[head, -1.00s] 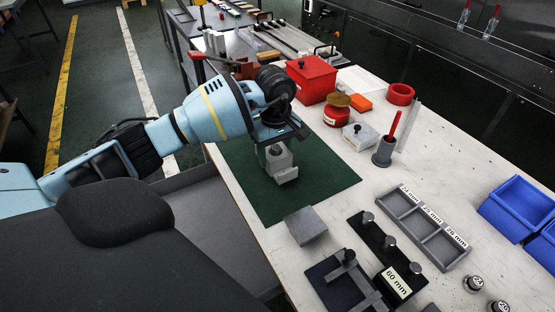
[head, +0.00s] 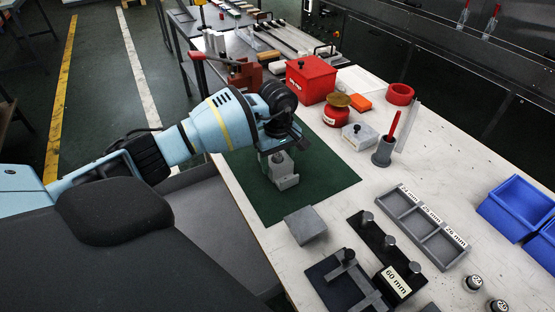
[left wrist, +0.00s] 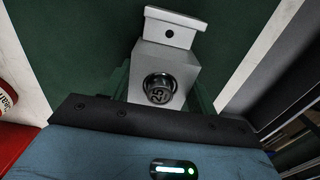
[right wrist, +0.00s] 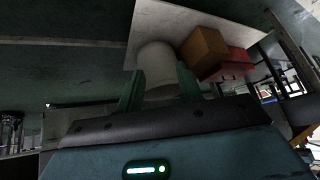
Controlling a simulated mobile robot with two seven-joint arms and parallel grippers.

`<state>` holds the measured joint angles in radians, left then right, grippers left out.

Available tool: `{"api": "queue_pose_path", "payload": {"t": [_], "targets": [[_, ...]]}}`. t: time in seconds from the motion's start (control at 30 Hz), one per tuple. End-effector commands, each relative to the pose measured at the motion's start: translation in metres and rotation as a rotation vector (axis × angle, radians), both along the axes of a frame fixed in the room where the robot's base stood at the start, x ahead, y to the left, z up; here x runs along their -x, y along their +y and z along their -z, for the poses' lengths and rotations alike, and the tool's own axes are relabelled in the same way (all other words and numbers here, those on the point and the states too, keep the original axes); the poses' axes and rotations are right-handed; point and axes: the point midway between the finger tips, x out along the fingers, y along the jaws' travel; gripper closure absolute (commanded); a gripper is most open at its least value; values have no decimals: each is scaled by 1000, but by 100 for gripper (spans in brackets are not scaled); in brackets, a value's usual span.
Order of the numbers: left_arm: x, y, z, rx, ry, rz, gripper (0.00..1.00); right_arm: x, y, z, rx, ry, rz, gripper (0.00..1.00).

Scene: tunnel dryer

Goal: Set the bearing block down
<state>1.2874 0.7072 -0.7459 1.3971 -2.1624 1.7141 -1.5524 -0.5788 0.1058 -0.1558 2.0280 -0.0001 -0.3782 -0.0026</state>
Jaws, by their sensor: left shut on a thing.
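The bearing block (head: 284,172) is a light grey block with a flanged foot, upright at the green mat (head: 325,180). My left gripper (head: 274,150) is above it, shut on its upper part. In the left wrist view the block (left wrist: 167,68) sits between the fingers, its foot pointing away, with a dark round plug marked 25 (left wrist: 160,89) in it. I cannot tell whether the foot touches the mat. My right gripper (right wrist: 159,90) shows only in its own wrist view. Its fingers are apart, with a pale cylinder (right wrist: 156,56) beyond or between them.
A black 60 mm stand (head: 385,243) and a labelled grey tray (head: 421,221) stand to the right. A red box (head: 311,80), a red tin and a grey pen cup (head: 383,152) stand behind. Much of the mat is clear.

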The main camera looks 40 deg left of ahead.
Motion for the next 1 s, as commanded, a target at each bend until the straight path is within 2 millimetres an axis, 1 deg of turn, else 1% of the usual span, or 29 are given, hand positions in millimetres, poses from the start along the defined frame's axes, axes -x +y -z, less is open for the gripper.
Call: {"api": "queue_pose_path", "payload": {"t": [0.07,0.1,0.23,0.5,0.63,0.77,1.0], "targets": [[0,0,2,0,-1,0,78,2,0,2,1,3,0,64],[0,0,2,0,0,0,37,1,0,2,1,3,0,64],[0,0,2,0,0,0,20,1,0,1,0,2,0,64],[0,0,1,0,0,0,20,1,0,1,0,2,0,64],[-1,0,-6,0,-2,0,20,0,0,-1,1,0,-1,64],[-1,1,-25,-1,-4,-1,20,0,0,-1,1,0,-1,64],[-1,0,-74,-1,-5,-1,20,0,0,-2,0,-1,-1,64]]}}
